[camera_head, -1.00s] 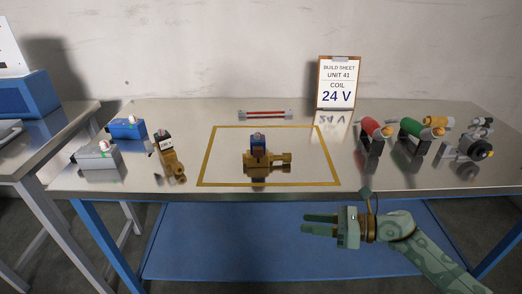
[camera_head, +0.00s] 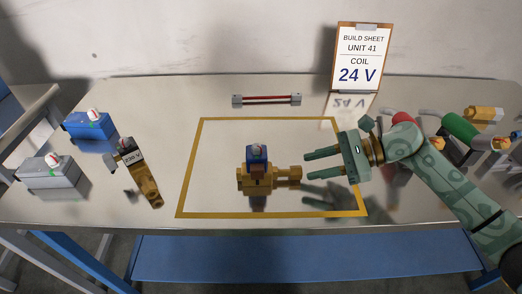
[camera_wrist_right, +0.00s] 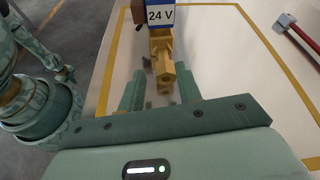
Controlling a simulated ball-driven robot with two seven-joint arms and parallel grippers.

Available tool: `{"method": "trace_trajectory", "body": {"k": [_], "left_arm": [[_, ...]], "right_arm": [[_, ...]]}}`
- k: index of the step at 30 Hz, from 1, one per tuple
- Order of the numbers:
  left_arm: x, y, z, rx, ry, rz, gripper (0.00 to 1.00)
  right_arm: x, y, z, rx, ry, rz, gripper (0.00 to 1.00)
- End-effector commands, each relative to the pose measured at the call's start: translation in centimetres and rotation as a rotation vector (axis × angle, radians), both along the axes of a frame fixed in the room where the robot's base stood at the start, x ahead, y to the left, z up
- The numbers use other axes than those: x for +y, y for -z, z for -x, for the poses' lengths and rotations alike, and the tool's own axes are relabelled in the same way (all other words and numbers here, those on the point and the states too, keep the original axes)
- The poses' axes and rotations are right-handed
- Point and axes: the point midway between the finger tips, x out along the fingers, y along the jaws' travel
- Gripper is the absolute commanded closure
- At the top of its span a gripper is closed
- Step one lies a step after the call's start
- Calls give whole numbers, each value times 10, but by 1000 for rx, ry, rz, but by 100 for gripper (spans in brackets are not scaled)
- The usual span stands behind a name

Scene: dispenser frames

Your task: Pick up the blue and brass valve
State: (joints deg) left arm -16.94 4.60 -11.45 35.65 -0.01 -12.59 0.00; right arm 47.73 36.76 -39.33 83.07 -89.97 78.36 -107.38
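The blue and brass valve (camera_head: 257,175) stands upright inside the yellow-outlined square on the table, its brass end pointing right. In the right wrist view the valve (camera_wrist_right: 161,49) shows a blue coil marked 24 V above its brass body. My right gripper (camera_head: 307,168) is open, just right of the valve, with its fingers pointing left toward the brass end. In the right wrist view the brass end lies ahead of and between the two fingertips (camera_wrist_right: 160,92); I cannot see any contact. My left gripper is not in view.
A black and brass valve marked 230 V (camera_head: 138,175), a blue box (camera_head: 89,126) and a grey box (camera_head: 48,174) stand at left. A red rod (camera_head: 267,99) lies behind the square. The build sheet (camera_head: 357,57) stands at the back. Red and green parts (camera_head: 460,128) are at right.

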Motion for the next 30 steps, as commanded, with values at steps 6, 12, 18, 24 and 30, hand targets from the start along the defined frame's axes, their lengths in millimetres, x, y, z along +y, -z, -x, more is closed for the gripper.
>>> {"method": "trace_trajectory", "body": {"k": [6,12,18,24,30], "left_arm": [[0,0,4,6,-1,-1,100],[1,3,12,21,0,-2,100],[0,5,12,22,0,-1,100],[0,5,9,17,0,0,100],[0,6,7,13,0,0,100]], "right_arm": [[14,6,0,0,-3,-3,66],[40,22,-2,2,-2,-4,66],[64,34,-4,0,0,-2,66],[67,35,-4,0,1,0,66],[67,35,-4,0,1,0,100]]}}
